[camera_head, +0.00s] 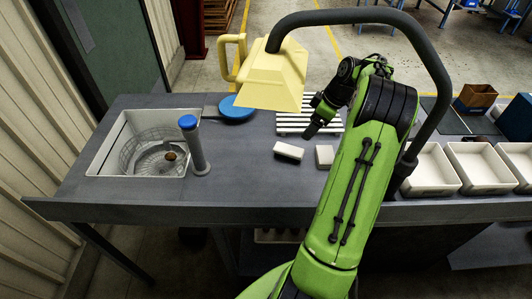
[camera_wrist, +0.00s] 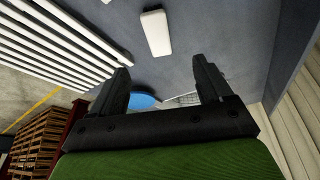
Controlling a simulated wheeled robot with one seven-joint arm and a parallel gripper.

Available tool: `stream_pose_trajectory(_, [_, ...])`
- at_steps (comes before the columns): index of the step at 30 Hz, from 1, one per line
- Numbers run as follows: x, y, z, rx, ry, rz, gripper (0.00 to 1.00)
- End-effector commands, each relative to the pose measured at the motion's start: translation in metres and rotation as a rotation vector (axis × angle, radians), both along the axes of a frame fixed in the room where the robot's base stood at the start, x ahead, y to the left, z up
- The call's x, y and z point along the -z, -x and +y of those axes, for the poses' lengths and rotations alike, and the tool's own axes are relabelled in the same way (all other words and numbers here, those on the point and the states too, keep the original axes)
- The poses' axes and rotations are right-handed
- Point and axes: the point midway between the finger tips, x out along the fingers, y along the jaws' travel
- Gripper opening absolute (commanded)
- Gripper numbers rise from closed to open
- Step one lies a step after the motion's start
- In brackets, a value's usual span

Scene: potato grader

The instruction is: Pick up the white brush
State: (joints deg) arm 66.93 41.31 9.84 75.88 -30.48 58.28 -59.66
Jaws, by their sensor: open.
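A small white block, which looks like the white brush (camera_head: 288,151), lies on the grey bench in front of the slatted rack. It also shows in the wrist view (camera_wrist: 156,33) as a pale oblong beyond my fingertips; its bristles cannot be made out. A second small pale block (camera_head: 324,156) lies just to its right, beside my arm. My gripper (camera_head: 311,131) is above the bench, behind and between the two blocks. In the wrist view my gripper (camera_wrist: 160,66) has its fingers wide apart with nothing between them.
A white-striped slatted rack (camera_head: 295,122) lies behind. A yellow hopper (camera_head: 272,82) hangs from a dark curved pipe (camera_head: 345,16). To the left are a blue disc (camera_head: 237,108), a blue-topped post (camera_head: 197,146) and a sink basin (camera_head: 106,150). White trays (camera_head: 432,188) stand at right.

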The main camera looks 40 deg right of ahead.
Motion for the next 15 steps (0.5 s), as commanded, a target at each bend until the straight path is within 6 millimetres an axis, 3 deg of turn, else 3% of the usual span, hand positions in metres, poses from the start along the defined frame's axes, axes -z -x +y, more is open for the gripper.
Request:
stream_pose_trajectory(5, [0.022,-0.002,-0.005,-0.015,-0.005,-0.01,0.79])
stream_pose_trajectory(15, [0.095,-0.029,0.01,-0.011,-0.004,-0.008,0.79])
